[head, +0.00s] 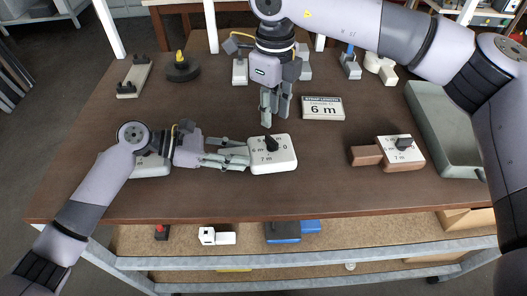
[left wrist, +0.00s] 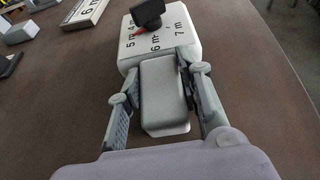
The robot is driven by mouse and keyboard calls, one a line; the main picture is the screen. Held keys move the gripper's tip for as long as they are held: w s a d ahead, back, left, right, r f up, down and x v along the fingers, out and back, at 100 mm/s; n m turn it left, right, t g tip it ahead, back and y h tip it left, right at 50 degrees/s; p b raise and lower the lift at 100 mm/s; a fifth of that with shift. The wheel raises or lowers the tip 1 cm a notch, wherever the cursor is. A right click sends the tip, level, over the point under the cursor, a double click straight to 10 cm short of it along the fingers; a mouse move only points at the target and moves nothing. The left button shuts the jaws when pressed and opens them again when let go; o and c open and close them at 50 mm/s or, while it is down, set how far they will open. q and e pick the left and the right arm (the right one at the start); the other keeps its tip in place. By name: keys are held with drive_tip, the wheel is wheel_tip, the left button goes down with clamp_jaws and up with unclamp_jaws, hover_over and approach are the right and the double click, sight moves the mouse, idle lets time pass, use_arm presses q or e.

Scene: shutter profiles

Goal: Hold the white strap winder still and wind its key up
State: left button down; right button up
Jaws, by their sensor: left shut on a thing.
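The white strap winder (head: 285,160) lies near the front middle of the table, with a dark key (head: 271,143) on its top face. In the left wrist view the winder (left wrist: 185,42) shows 5 m, 6 m and 7 m marks. Its black key (left wrist: 148,13) has a red pointer directed toward the 5 m side. My left gripper (head: 236,156) is shut on the winder's pale handle (left wrist: 163,90), one finger on each side. My right gripper (head: 275,117) points down just behind and above the key. Its finger gap is unclear.
A second winder with a brown handle (head: 366,155) lies to the right, beside a grey-green tray (head: 452,158). A pale object (head: 150,168) sits under my left arm. Several fixtures line the table's back.

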sight(272, 139)
drive_tip(key=m, duration=0.3)
drive_tip(key=shift+f, duration=3.95)
clamp_jaws()
drive_tip(key=n, duration=0.5)
drive_tip(key=shift+n, duration=0.4)
